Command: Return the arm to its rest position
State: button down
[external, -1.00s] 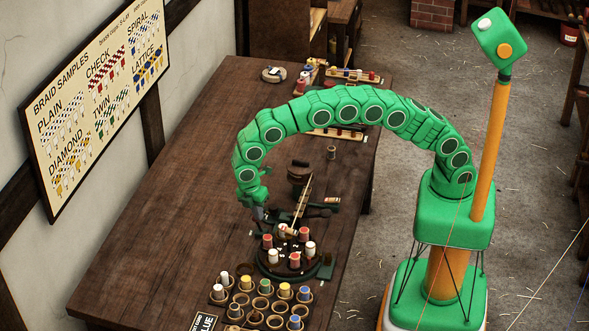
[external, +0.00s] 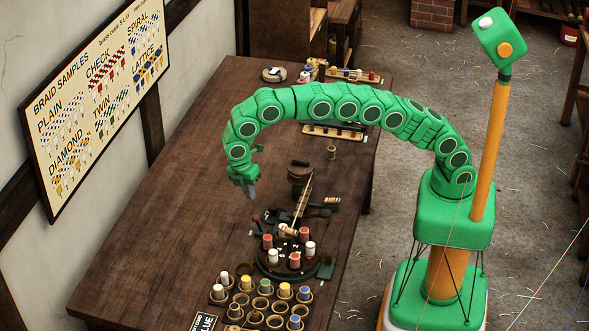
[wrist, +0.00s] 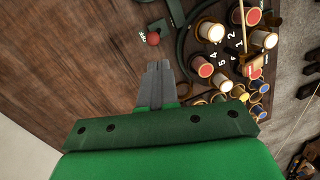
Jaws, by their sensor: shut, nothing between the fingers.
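My green segmented arm arches over the wooden table (external: 150,210) from the right. My gripper (external: 251,193) hangs above the table, left of the braiding machine (external: 292,268) and apart from it. In the wrist view my gripper (wrist: 155,72) shows its grey fingers pressed together, with nothing between them. The machine carries several red and white bobbins; in the wrist view they stand at the right, and a red knob (wrist: 152,38) on a dark lever lies just beyond the fingertips.
A tray of round cups with coloured bobbins (external: 262,302) stands at the near end of the table. Racks with spools (external: 333,132) lie along the far right edge. A braid sample board (external: 100,90) hangs on the left wall. The table's left half is clear.

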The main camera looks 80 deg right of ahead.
jog(key=shift+r, duration=0.3)
jog(key=s+d+r+m, duration=0.4)
jog(key=s+d+r, duration=0.3)
jog(key=d, duration=0.4)
jog(key=s+d+r+m, duration=0.3)
jog(key=s+d+r, duration=0.3)
jog(key=s+d, duration=0.4)
jog(key=s+d+f+m, duration=0.1)
jog(key=s+d, duration=0.3)
jog(key=s, duration=0.6)
jog(key=s+d+f+m, duration=0.1)
jog(key=s+d+m, duration=0.3)
jog(key=s, duration=0.6)
jog(key=s+d+f+m, duration=0.2)
jog(key=s+d, duration=0.4)
jog(key=s, duration=0.5)
jog(key=shift+m+y, duration=0.4)
jog(key=shift+m, duration=0.3)
jog(key=shift+w+f, duration=0.1)
